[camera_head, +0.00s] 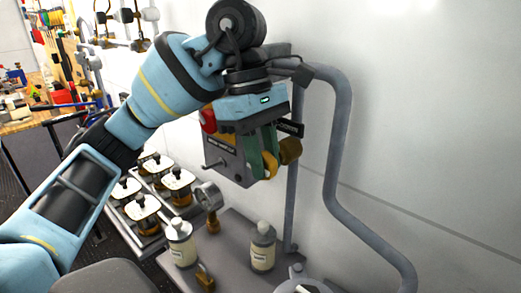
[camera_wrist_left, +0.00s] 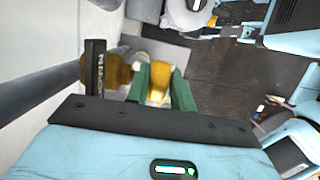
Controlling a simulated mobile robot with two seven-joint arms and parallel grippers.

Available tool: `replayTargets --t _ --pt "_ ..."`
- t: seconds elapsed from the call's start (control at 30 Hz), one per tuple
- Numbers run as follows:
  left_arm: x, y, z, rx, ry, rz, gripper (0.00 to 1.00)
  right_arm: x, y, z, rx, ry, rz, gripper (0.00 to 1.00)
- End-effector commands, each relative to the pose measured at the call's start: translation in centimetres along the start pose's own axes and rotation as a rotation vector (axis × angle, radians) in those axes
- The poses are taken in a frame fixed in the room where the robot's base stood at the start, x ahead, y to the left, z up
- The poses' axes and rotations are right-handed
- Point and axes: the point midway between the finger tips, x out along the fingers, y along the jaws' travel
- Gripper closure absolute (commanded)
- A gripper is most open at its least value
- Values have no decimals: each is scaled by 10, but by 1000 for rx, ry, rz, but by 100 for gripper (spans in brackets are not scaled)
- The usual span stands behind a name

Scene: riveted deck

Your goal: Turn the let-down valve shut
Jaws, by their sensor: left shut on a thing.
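The let-down valve is a brass fitting (camera_head: 290,151) at the right side of a grey box on a pipe stand. My left gripper (camera_head: 267,160) is at it, with its green fingers closed on a yellow-brass part of the valve. In the left wrist view, that valve part (camera_wrist_left: 158,84) sits between the two green fingers (camera_wrist_left: 160,90). A black lettered plate (camera_wrist_left: 95,72) and more brass stand just left of the fingers. The fingers hide part of the valve, so I cannot tell how far it is turned. My right gripper is not in view.
The grey box (camera_head: 226,160) carries a red knob (camera_head: 208,120). A thick grey pipe (camera_head: 338,150) bends down close to its right. A white wall stands behind.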

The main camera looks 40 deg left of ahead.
Motion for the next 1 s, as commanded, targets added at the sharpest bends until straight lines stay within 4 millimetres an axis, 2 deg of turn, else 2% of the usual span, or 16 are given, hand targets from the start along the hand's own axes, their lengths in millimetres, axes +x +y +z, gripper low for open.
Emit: replayTargets --t 0.13,0.17,0.33,0.67,1.0 --pt "1 0 -1 0 1 -1 99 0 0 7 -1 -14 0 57" --pt "1 0 -1 0 1 -1 75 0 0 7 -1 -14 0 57" --pt "1 0 -1 0 0 0 55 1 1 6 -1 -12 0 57" --pt "-4 0 0 -1 0 2 55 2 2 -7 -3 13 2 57" --pt "-57 -1 1 0 0 9 55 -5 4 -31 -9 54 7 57"
